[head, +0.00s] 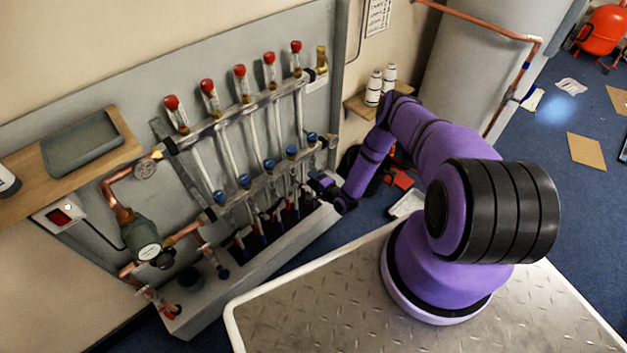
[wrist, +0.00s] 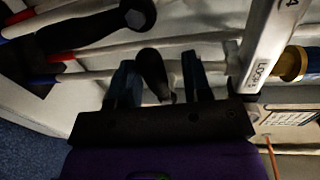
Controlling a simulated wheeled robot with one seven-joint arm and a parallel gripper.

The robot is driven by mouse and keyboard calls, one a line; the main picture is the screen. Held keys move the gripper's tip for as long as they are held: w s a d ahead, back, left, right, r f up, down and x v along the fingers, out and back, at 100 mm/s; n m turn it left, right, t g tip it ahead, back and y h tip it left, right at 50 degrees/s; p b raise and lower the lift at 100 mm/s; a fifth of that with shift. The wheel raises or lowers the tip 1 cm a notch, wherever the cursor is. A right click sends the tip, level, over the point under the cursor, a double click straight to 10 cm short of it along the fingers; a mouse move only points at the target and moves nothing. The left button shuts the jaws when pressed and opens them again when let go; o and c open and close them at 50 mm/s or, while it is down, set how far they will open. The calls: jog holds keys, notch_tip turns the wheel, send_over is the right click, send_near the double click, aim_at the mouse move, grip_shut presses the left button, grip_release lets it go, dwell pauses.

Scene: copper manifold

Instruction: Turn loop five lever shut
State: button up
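My gripper (head: 322,186) is at the right end of the lower manifold bar in the head view. In the wrist view its two dark fingers (wrist: 158,84) stand apart. A black lever handle (wrist: 152,72) lies between them, with a visible gap on each side. A pale bar beside it carries a label reading LOOP 5 (wrist: 262,72). My gripper hides this lever in the head view. The lever's valve body is not clear in either view.
Another black lever (wrist: 95,30) lies close by at the upper left of the wrist view. A blue-and-brass fitting (wrist: 295,63) is at the right. Red-capped flow meters (head: 240,72) line the upper bar. A wooden shelf with white bottles (head: 374,88) is behind my arm.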

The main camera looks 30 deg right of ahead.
jog(key=v, duration=1)
jog(key=shift+s, duration=0.35)
jog(key=shift+s+d, duration=0.1)
jog(key=shift+d, duration=0.1)
